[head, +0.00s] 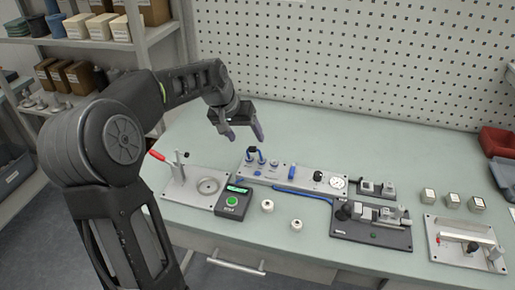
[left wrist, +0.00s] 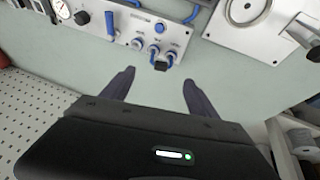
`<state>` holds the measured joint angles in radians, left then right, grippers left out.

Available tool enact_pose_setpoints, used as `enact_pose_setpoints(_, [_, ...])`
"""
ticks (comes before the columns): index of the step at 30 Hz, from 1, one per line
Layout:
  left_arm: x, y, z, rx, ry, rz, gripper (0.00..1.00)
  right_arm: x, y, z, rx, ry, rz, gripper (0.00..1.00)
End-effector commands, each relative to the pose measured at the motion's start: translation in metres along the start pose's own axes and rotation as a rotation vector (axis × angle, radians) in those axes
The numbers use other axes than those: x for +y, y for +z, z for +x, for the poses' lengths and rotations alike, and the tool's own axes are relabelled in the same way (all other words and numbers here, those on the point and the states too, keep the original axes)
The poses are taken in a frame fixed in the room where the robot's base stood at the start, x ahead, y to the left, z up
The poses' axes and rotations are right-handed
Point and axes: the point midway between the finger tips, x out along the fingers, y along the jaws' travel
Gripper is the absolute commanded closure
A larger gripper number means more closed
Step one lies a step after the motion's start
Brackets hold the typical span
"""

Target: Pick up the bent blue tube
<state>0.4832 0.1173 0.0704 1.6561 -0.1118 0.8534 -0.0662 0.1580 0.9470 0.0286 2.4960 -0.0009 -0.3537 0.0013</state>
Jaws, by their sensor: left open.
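A bent blue tube (head: 251,151) stands up at the left end of the grey fixture panel (head: 307,177), by its ports. In the left wrist view, blue tubing with a dark end (left wrist: 161,65) shows at the panel's near edge, just beyond the fingertips; its full shape is unclear there. My left gripper (head: 241,135) is open and empty, above and behind the tube, with fingers pointing down. In the left wrist view its fingers (left wrist: 158,78) are spread, with bare table between them. My right gripper is not in view.
A plate with a red lever (head: 157,155) and a box with a green button (head: 232,201) stand left of the panel. White caps (head: 267,205) lie in front. A dark fixture (head: 373,233) is to the right. The table behind the panel is clear up to the pegboard (head: 350,60).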

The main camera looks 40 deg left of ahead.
Motion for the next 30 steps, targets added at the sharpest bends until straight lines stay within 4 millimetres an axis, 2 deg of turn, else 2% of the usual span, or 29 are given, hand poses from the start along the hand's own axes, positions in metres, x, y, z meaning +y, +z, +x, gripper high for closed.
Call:
enact_pose_setpoints(4, [0.0,0.0,0.003,-0.001,0.0,0.0,0.31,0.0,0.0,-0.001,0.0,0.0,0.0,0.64])
enact_pose_setpoints(12, [0.0,0.0,0.026,-0.001,0.0,0.0,0.31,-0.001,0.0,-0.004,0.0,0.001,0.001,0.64])
enact_pose_setpoints(23, [0.0,0.0,0.031,-0.002,0.0,0.0,0.31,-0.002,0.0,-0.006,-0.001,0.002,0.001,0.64])
enact_pose_setpoints(30, [-0.001,0.0,0.064,-0.004,0.002,-0.001,0.31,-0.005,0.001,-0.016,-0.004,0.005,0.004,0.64])
